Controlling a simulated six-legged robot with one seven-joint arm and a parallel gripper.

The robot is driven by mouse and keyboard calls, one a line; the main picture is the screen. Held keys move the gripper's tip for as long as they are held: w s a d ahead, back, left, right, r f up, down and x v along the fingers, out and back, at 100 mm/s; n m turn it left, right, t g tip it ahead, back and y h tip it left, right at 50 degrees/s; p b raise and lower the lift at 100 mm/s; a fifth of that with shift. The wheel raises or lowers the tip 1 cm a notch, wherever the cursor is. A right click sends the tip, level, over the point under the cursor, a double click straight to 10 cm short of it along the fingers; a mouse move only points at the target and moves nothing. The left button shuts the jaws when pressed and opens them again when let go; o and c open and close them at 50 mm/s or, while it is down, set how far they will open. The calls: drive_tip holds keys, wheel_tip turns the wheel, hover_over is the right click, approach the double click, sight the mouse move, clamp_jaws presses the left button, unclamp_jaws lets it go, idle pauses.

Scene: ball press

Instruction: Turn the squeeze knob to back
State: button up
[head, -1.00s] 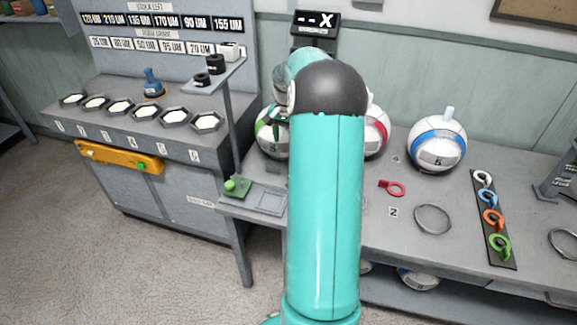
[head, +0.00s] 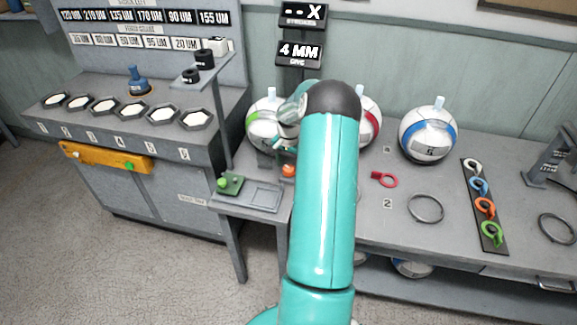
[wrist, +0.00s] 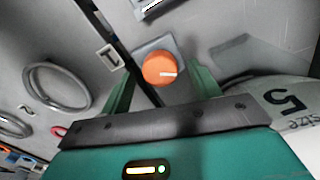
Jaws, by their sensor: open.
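An orange round knob (wrist: 160,68) with a white mark sits on a grey square base in the wrist view. It also shows in the head view (head: 289,170), just left of my arm. My gripper (wrist: 162,85) is open, with one green finger on each side of the knob in the picture. I cannot tell from this view how far the fingertips are from the knob.
White balls with a green band (head: 264,122), a red band and a blue band (head: 427,137) stand along the back of the bench. A small green button box (head: 231,184) is at the bench's left end. Metal rings (head: 427,208) and coloured hooks lie to the right.

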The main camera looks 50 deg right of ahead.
drive_tip(key=shift+f, duration=0.65)
drive_tip(key=c, duration=1)
drive_tip(key=shift+o, duration=0.2)
